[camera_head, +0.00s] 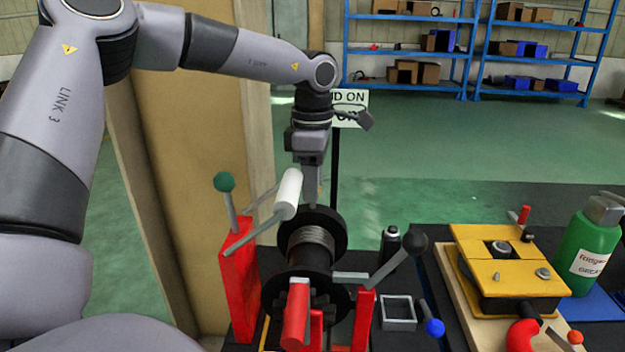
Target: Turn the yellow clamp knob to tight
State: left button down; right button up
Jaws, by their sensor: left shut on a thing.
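A yellow plated block (468,241) sits on a wooden board at the right. It has a square dark opening with a grey bolt in it and small grey screws on top. I cannot tell which part is the clamp knob. My left gripper (312,188) points down above the winch drum (310,250), well left of the yellow block. Its narrow fingers are closed at the white crank handle (288,193), which partly hides them; the exact contact is hard to see. My right gripper is not in view.
A red stand (239,280) with a green-knobbed lever is left of the drum. A black-knobbed lever (398,257), a square frame (398,312) and a blue-knobbed lever (433,324) lie between drum and yellow block. A green bottle (588,250) stands far right. Shelves are behind.

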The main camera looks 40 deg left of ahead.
pick_arm(q)
jog(key=m, duration=0.5)
jog(key=shift+r, duration=0.1)
jog(key=shift+m, duration=0.3)
dwell(0.4)
jog(key=c, duration=0.8)
grip_release()
notch_tip(320, 180, up, 7)
jog(key=shift+r, duration=0.1)
